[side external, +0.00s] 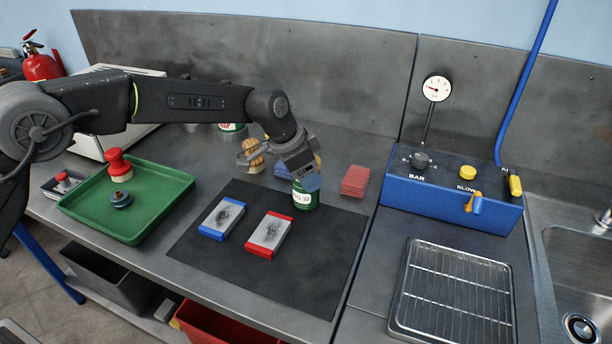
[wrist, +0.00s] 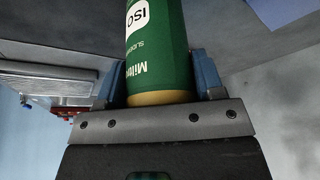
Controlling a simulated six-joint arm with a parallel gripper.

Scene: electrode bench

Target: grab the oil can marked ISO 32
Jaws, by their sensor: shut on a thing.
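The green oil can (side external: 305,199) stands at the back right part of the black mat (side external: 203,256). Its white label shows "32" in the side view, partly cut off by my gripper. My gripper (side external: 307,182) is at the can's upper part, coming down from the upper left. In the wrist view the green can (wrist: 157,55) fills the space between the blue fingers of my gripper (wrist: 162,80), with "ISO" on its label. My gripper is shut on the can. I cannot tell whether the can's base touches the mat.
A blue-edged block (side external: 221,218) and a red-edged block (side external: 269,235) lie on the mat. Red pads (side external: 355,181) are stacked right of the can. A green tray (side external: 150,221) is at left, a blue gauge box (side external: 450,198) at right. Another can (side external: 231,127) stands behind my arm.

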